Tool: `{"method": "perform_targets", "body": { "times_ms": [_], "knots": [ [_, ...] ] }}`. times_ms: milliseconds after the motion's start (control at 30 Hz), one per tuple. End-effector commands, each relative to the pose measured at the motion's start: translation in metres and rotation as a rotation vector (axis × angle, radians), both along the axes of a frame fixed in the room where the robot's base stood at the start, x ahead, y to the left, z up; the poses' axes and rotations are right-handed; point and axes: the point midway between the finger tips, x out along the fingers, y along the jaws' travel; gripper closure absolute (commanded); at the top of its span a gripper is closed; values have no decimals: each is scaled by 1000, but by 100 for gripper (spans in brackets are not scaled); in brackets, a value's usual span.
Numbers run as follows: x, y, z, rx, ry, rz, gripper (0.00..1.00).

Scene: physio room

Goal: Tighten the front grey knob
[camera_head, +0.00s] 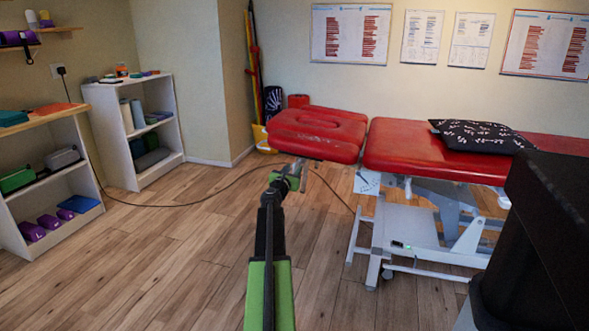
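The red treatment couch (398,150) stands at the centre right on a pale wheeled frame (407,222). Its separate red head section (318,131) is at the left end. My green and black arm reaches forward from the bottom of the picture. My gripper (298,170) is at the near lower edge of the head section, in front of it in the picture. It is too small to tell whether it is open or shut, or whether it touches anything. I cannot make out a front grey knob; it may be hidden behind my gripper or under the head section.
A black patterned pillow (482,136) lies on the couch. A dark cable (205,200) crosses the wooden floor towards the couch. White shelves (150,130) and a wood-topped unit (50,180) stand at the left.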

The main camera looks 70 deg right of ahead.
Motion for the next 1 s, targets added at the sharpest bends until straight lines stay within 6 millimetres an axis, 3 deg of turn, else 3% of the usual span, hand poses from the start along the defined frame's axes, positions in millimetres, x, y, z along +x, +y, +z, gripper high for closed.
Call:
{"method": "perform_targets", "body": {
  "times_ms": [133,433,700,867,900,1000],
  "knots": [
    [1,-15,0,0,0,-1,66],
    [0,-16,0,0,0,-1,66],
    [0,-16,0,0,0,-1,100],
    [0,-16,0,0,0,-1,100],
    [2,-25,0,0,0,0,100],
    [0,-18,0,0,-3,-1,100]
  ]
}}
